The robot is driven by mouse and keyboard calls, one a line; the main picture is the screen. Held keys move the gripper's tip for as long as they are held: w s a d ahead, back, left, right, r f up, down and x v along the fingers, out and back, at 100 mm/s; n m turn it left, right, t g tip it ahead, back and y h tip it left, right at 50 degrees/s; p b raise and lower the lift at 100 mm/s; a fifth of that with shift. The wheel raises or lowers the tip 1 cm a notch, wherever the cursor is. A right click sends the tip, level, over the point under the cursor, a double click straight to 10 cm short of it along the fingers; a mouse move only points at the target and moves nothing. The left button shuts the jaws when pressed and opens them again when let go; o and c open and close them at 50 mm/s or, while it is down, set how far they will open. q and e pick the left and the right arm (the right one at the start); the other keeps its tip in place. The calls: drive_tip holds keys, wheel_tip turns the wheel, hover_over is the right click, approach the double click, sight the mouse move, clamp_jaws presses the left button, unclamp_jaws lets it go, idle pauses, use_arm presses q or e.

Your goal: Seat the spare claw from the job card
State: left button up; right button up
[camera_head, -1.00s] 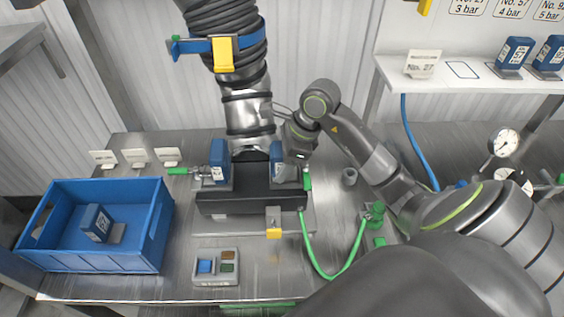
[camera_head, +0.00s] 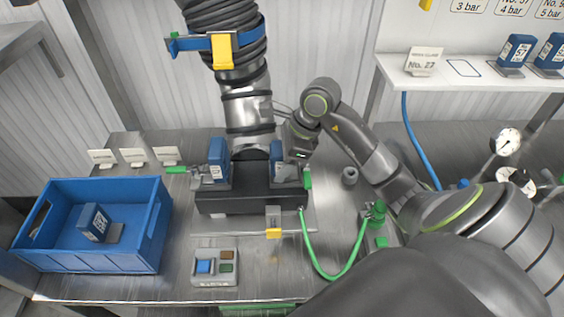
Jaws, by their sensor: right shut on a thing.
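A dark base (camera_head: 240,200) on the steel bench stands under a thick hose-covered metal column (camera_head: 248,115). A blue claw (camera_head: 217,158) stands at the base's left side. Another blue claw (camera_head: 277,152) stands at its right side, against the base. My right gripper (camera_head: 289,162) is shut on this right claw and partly hides it. I cannot tell whether the claw is fully down in its seat. A shelf at the right holds a No. 27 card (camera_head: 422,62) beside an empty outlined spot (camera_head: 464,69). My left gripper is not in view.
A blue crate (camera_head: 153,238) at the left holds one blue claw (camera_head: 93,222). A button box (camera_head: 214,282) sits in front of the base. A green hose (camera_head: 335,274) loops across the bench. Two blue claws (camera_head: 516,50) (camera_head: 550,51) stand on the shelf (camera_head: 480,83). Gauges (camera_head: 508,141) are at the right.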

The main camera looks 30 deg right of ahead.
idle(0.3)
drive_tip(key=o, duration=1.4)
drive_tip(key=shift+o, duration=0.4)
drive_tip(key=o, duration=0.4)
drive_tip(key=shift+r+p, duration=2)
drive_tip(key=shift+r, duration=2.55)
